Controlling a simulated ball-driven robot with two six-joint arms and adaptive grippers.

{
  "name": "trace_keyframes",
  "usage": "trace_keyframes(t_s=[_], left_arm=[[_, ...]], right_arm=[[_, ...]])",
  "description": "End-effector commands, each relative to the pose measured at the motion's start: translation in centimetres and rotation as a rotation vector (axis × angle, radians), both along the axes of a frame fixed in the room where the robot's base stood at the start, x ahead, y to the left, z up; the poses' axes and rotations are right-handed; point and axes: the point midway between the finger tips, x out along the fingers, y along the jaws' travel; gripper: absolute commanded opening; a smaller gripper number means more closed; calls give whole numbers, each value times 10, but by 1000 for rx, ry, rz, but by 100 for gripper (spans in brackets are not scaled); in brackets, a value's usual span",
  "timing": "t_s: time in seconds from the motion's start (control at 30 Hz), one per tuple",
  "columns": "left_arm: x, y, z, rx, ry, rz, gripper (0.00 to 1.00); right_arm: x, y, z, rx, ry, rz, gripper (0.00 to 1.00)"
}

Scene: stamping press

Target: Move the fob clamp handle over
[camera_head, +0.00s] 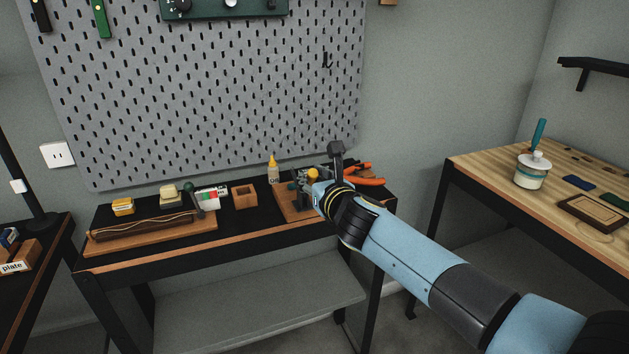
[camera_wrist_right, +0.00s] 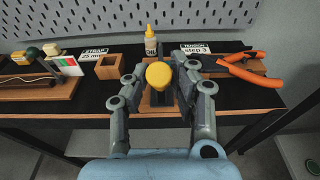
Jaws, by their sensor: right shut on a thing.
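The fob clamp handle, with a round yellow knob (camera_wrist_right: 159,75), stands on a small wooden base (camera_head: 291,212) at the right part of the black bench. My right gripper (camera_wrist_right: 158,68) has one finger on each side of the knob and is shut on this handle. In the head view the right gripper (camera_head: 308,182) comes over the base from the right and hides most of the clamp. The exact finger contact is hard to see. My left gripper is not in view.
Orange-handled pliers (camera_head: 366,173) lie to the right of the clamp. A strap board (camera_head: 150,236) lies farther left. A pegboard (camera_head: 220,95) rises behind the bench.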

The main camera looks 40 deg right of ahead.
Motion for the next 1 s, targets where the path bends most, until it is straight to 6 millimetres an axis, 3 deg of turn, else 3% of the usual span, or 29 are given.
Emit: trace_keyframes(t_s=[0.2,0.67,1.0], left_arm=[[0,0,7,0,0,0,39],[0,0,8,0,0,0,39],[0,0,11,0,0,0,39]], right_arm=[[13,-3,10,0,-4,1,4],[17,-3,11,1,-4,2,3],[37,-8,16,1,-4,2,1]])
